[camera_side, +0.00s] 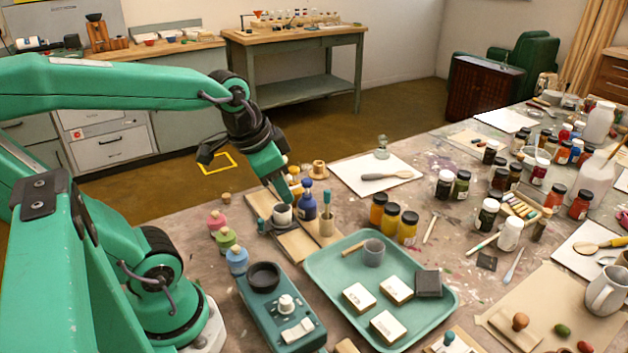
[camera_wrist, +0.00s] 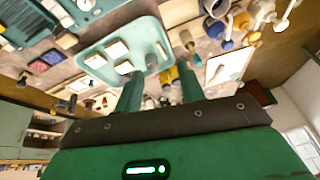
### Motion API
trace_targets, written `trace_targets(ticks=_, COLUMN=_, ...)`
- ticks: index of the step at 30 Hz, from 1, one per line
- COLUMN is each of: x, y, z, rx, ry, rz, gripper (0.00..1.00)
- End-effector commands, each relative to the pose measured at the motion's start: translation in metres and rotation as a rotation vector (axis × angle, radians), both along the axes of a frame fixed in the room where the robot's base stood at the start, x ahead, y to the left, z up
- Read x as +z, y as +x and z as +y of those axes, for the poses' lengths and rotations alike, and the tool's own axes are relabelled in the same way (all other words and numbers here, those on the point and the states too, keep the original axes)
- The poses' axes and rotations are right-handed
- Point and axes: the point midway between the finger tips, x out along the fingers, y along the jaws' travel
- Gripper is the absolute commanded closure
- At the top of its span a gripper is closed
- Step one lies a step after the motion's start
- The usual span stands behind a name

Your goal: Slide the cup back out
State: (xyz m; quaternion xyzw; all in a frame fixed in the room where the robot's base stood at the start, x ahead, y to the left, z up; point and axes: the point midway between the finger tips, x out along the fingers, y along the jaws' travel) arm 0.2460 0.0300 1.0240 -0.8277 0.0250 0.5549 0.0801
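A small light grey cup (camera_side: 283,215) stands by the pale wooden boards (camera_side: 295,243), just below my gripper (camera_side: 292,196) in the side view. I cannot tell whether the gripper touches this cup. A second, darker grey cup (camera_side: 373,252) stands upright near the back of the teal tray (camera_side: 440,316). In the wrist view, the two fingers of my gripper (camera_wrist: 158,88) are spread apart with nothing held between them. The tray also shows in the wrist view (camera_wrist: 101,50), beyond the fingers. The gripper partly hides the area behind the small cup.
Yellow jars (camera_side: 391,216) stand behind the tray. A teal device (camera_side: 282,312) lies in front. Pink, green and blue bottles (camera_side: 237,261) stand at the left.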

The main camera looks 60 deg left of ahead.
Motion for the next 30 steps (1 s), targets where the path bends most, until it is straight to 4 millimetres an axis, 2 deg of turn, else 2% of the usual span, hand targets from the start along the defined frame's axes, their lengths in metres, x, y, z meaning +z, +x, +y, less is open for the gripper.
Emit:
trace_targets(ticks=6, x=-0.021, y=0.017, z=0.038, rx=-0.126, ry=0.071, rz=0.116, gripper=0.61)
trace_targets(ticks=14, x=-0.053, y=0.028, z=0.086, rx=-0.303, ry=0.109, rz=0.245, gripper=0.61)
trace_targets(ticks=24, x=-0.100, y=0.024, z=0.146, rx=-0.536, ry=0.092, rz=0.368, gripper=0.61)
trace_targets(ticks=30, x=-0.115, y=0.020, z=0.163, rx=-0.612, ry=0.079, rz=0.392, gripper=0.61)
